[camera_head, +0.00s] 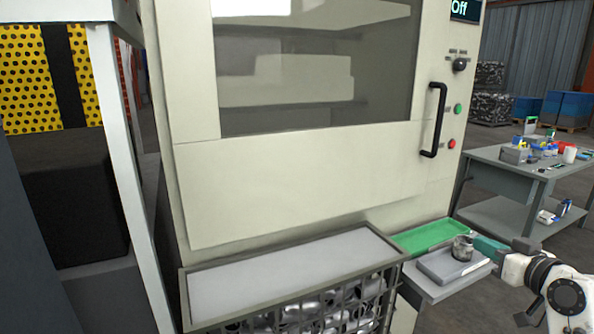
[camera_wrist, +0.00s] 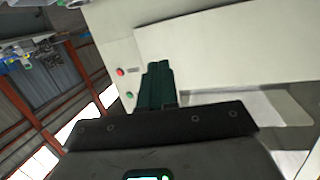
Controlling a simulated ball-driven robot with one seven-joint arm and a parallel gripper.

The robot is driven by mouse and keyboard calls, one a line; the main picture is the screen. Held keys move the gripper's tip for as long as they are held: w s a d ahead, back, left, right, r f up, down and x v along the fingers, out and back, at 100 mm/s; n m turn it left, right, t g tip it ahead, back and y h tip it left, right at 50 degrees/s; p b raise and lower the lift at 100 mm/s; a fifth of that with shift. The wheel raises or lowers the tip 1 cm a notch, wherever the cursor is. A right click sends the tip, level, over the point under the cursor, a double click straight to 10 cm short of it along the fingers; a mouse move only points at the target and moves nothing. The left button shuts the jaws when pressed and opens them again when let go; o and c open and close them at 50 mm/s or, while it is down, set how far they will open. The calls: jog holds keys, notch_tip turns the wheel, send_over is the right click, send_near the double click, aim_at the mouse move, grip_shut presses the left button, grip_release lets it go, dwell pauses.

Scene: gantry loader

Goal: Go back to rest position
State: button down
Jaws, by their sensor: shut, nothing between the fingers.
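My gripper (camera_head: 490,246) is at the lower right of the head view, with its green fingers pointing left toward a small metal part (camera_head: 462,248). That part stands on a grey block (camera_head: 440,268) on a small side table in front of the machine. I cannot tell from this view how wide the gap between fingers and part is. In the wrist view my gripper (camera_wrist: 157,72) shows its dark green fingers together and empty, with the pale machine front (camera_wrist: 215,45) behind them.
The machine (camera_head: 310,180) has a closed windowed door with a black handle (camera_head: 434,120). A green tray (camera_head: 430,236) lies behind the grey block. A wire basket of metal parts (camera_head: 330,308) stands left of it. A grey workbench (camera_head: 500,168) with tools stands at the right, with open floor before it.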

jog(key=s+a+f+g+p, duration=0.2)
jog(key=s+a+f+g, duration=0.2)
jog(key=s+a+f, duration=0.5)
jog(key=s+a+f+g+p, duration=0.2)
jog(key=s+a+f+g, duration=0.15)
jog(key=s+f, duration=0.5)
jog(key=s+a+f+g+h+p, duration=0.1)
jog(key=s+f+g, duration=0.2)
jog(key=s, duration=0.9)
jog(key=s+a+f+m+g+h+p, duration=0.1)
jog(key=s+f+g, duration=0.3)
jog(key=s, duration=0.8)
jog(key=shift+a+f, duration=0.3)
jog(key=c, duration=1.8)
grip_release()
jog(key=shift+w, duration=0.1)
